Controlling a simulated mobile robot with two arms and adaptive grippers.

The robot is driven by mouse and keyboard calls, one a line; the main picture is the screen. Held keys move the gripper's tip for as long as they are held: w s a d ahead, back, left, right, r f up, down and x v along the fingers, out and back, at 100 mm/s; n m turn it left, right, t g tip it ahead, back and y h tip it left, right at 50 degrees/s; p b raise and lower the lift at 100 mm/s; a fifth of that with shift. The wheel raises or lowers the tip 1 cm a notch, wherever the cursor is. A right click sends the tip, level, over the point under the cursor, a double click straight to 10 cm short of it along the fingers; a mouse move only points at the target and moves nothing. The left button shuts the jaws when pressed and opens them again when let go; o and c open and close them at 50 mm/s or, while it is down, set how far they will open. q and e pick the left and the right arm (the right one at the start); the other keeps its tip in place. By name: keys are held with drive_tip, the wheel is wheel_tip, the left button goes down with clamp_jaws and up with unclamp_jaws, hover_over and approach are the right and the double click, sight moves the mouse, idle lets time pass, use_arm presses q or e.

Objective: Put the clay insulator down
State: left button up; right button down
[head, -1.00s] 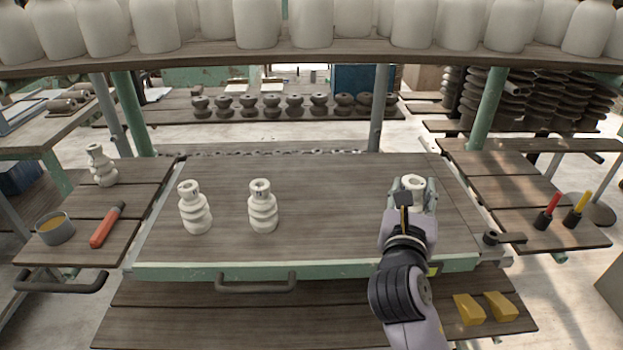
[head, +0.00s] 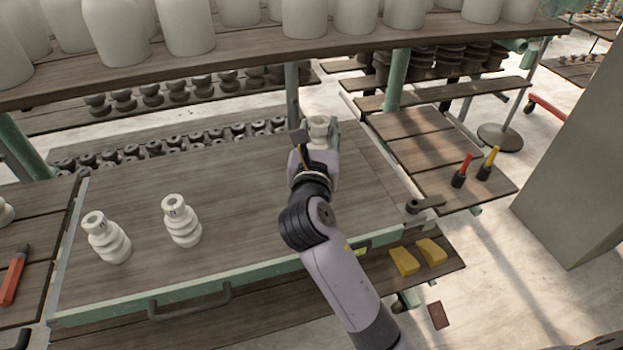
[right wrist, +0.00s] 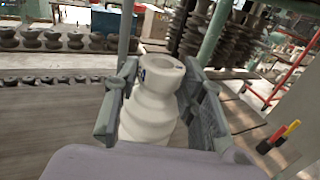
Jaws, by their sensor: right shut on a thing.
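My right gripper (head: 319,130) is shut on a white clay insulator (head: 318,128) at the far right part of the wooden workbench (head: 240,200). In the right wrist view the insulator (right wrist: 152,100) stands upright between the two grey fingers, its open top showing. Its base is hidden, so I cannot tell whether it touches the bench. Two similar white insulators stand on the bench at the left, one (head: 108,238) nearer the edge and one (head: 181,220) beside it. My left gripper is not in view.
A shelf of large white pieces (head: 190,30) runs above the bench. Dark insulators (head: 170,140) line the back. A right side table (head: 425,150) holds red-handled (head: 462,168) and yellow-handled (head: 488,163) tools. Yellow blocks (head: 405,261) lie on the lower front shelf. The bench middle is clear.

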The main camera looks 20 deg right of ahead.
wheel_tip(320, 180, down, 13)
drive_tip(key=b, duration=0.2)
idle(0.4)
drive_tip(key=c, duration=1)
unclamp_jaws()
drive_tip(key=shift+f, duration=0.1)
drive_tip(key=shift+c, duration=0.2)
drive_tip(key=b+v, duration=0.1)
drive_tip(key=v, duration=1.1)
drive_tip(key=shift+b, duration=0.35)
